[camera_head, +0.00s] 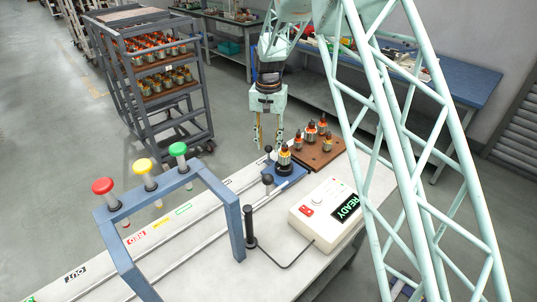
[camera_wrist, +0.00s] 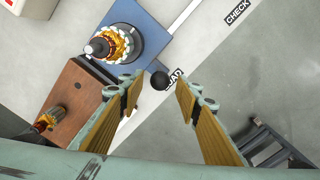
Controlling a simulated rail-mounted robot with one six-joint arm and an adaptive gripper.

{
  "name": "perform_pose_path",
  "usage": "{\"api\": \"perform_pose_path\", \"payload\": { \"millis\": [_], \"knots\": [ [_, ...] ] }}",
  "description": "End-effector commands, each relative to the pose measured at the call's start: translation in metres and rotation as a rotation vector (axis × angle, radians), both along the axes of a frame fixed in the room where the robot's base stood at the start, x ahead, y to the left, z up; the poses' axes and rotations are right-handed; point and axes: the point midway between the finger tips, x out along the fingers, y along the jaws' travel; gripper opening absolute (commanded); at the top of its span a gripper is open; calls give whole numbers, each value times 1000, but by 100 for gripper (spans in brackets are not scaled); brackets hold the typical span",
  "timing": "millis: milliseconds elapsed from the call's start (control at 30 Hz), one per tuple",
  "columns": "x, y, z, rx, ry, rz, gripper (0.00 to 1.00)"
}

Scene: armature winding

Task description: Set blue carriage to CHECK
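The blue carriage (camera_head: 296,180) sits on the rail of the white bench, with an armature (camera_head: 284,159) upright on it. In the wrist view the blue carriage plate (camera_wrist: 150,17) is at top centre and carries the armature (camera_wrist: 112,44). A black ball knob (camera_wrist: 160,80) at its edge lies between my fingertips in that view; contact cannot be told. The CHECK label (camera_wrist: 237,12) is further along the rail, at upper right. A label ending in "AD" (camera_wrist: 175,75) is partly hidden by the knob. My gripper (camera_head: 268,143) is open and points down beside the carriage.
A brown board (camera_head: 318,153) with several armatures stands close behind the carriage. A white box (camera_head: 325,212) reads READY. A blue frame (camera_head: 185,186) with red, yellow and green buttons spans the rail. A black post (camera_head: 250,226) stands before the carriage. The rail between carriage and frame looks clear.

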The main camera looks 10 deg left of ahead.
Motion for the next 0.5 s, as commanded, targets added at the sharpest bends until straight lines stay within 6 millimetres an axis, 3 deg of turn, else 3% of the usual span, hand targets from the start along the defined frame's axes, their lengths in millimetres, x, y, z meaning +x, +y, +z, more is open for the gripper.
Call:
{"api": "perform_pose_path", "payload": {
  "millis": [200,500],
  "knots": [
    [0,0,-28,-1,1,0,31],
    [0,0,-47,0,0,0,31]
  ]
}}
